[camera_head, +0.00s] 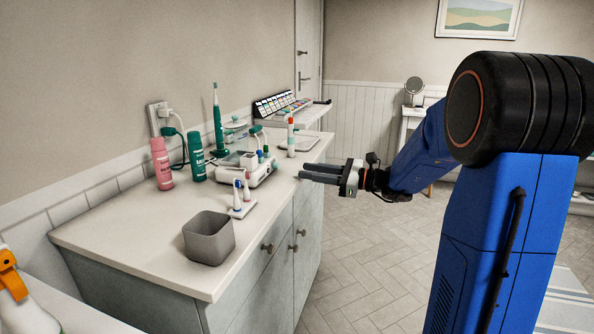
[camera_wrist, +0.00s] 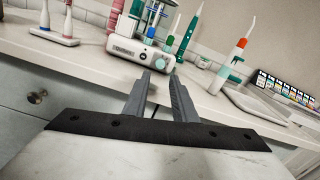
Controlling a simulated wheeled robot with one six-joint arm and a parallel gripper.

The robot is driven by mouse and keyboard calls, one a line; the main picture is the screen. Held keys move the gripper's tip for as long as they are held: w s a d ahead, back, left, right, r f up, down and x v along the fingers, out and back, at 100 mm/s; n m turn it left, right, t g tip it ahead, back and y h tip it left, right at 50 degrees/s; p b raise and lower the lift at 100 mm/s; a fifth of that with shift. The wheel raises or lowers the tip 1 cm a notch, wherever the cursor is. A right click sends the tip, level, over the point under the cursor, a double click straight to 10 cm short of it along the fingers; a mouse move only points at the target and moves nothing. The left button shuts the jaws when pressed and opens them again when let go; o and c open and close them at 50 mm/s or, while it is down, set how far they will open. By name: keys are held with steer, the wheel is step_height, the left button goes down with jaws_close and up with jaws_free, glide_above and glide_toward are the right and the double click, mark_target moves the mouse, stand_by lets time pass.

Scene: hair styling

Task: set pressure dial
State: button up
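The white device (camera_head: 262,176) stands on the counter, with several small colored tips and tubes on top. In the wrist view its white base (camera_wrist: 126,47) shows a round pale teal-rimmed dial (camera_wrist: 159,62) at the right of its front face. The dial's setting is too small to read. My gripper (camera_head: 301,173) is beside the counter's right edge, level and pointing left toward the device. In the wrist view my gripper (camera_wrist: 161,76) has its two fingers apart with nothing between them. The dial appears just beyond the fingertips, with a gap.
A grey bin (camera_head: 209,240) and a stand with brush heads (camera_head: 242,209) are at the front. Pink (camera_head: 161,164) and green (camera_head: 196,157) bottles and a green toothbrush (camera_head: 217,125) stand behind. An orange-topped water flosser (camera_head: 291,137) is farther back. Floor to the right is clear.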

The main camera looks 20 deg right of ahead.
steer(key=v, duration=0.8)
steer(key=shift+s+d, duration=0.25)
steer(key=shift+d, duration=0.05)
steer(key=shift+o, duration=0.5)
steer(key=shift+o, duration=0.9)
steer(key=m, duration=0.3)
glide_toward(285, 175)
steer(key=x, duration=0.3)
steer(key=r+x, duration=0.1)
steer(key=x, duration=0.2)
steer(key=r+x, duration=0.1)
steer(key=x, duration=0.3)
steer(key=shift+w+r, duration=0.15)
steer(key=shift+r, duration=0.1)
jaws_close()
